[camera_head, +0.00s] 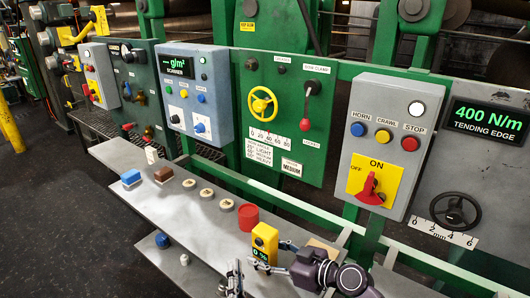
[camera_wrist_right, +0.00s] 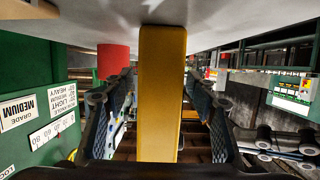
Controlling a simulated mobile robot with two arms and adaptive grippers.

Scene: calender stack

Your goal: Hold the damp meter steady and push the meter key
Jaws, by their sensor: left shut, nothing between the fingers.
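The damp meter (camera_head: 265,238) is a yellow block standing upright near the front of the grey shelf, with a green-lit display reading about "0 %". A small dark spot above the display may be the meter key; it is too small to tell. My right gripper (camera_head: 284,258) is open at the meter's right side. In the right wrist view the meter (camera_wrist_right: 162,95) stands between the fingers of my right gripper (camera_wrist_right: 160,115), with a gap on each side. My left gripper (camera_head: 235,278) is shut and empty, in front and left of the meter, apart from it.
A red cylinder (camera_head: 247,217) stands just behind the meter. Control panels (camera_head: 383,140) rise behind. A tan plate (camera_head: 322,247) lies to the right.

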